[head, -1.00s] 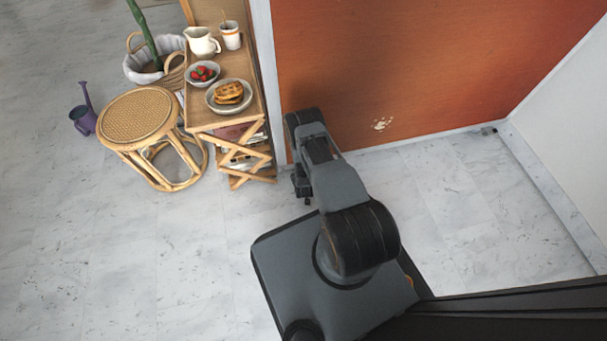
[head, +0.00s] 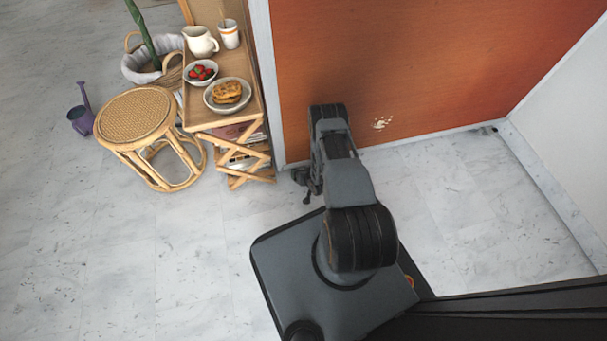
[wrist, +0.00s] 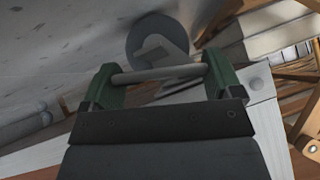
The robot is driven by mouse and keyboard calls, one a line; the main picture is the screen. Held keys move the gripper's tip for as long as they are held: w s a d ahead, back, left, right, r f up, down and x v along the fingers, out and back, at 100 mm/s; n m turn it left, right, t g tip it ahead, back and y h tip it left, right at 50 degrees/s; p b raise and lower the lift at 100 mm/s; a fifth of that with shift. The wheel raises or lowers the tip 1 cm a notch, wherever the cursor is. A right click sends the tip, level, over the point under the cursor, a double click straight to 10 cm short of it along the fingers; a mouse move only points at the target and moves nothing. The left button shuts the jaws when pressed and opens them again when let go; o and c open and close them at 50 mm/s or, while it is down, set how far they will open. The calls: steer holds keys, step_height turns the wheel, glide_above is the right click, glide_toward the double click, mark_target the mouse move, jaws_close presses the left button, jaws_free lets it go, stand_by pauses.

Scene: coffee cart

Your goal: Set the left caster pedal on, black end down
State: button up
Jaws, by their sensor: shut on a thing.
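My gripper (wrist: 160,70) shows its two green fingers in the wrist view. They stand apart, shut on the two ends of a thin grey bar (wrist: 150,75). Beyond the bar is a dark round disc, which looks like the left caster (wrist: 137,38). A lighter grey angular piece, perhaps its pedal (wrist: 163,47), lies in front of the disc, partly behind the bar. I cannot make out a black end or the pedal's tilt. In the head view my arm reaches down beside the orange panel (head: 420,60), and its links largely hide the gripper and caster.
A white frame corner (wrist: 268,110) with a round bolt is close right of my gripper. A wooden folding stand (head: 222,128) holds food, a jug and a cup. A rattan stool (head: 135,115) is left of it. Marble floor (head: 190,270) lies open at lower left.

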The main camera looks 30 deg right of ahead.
stand_by(0.3)
steer(key=o, duration=0.7)
steer(key=shift+o, duration=0.2)
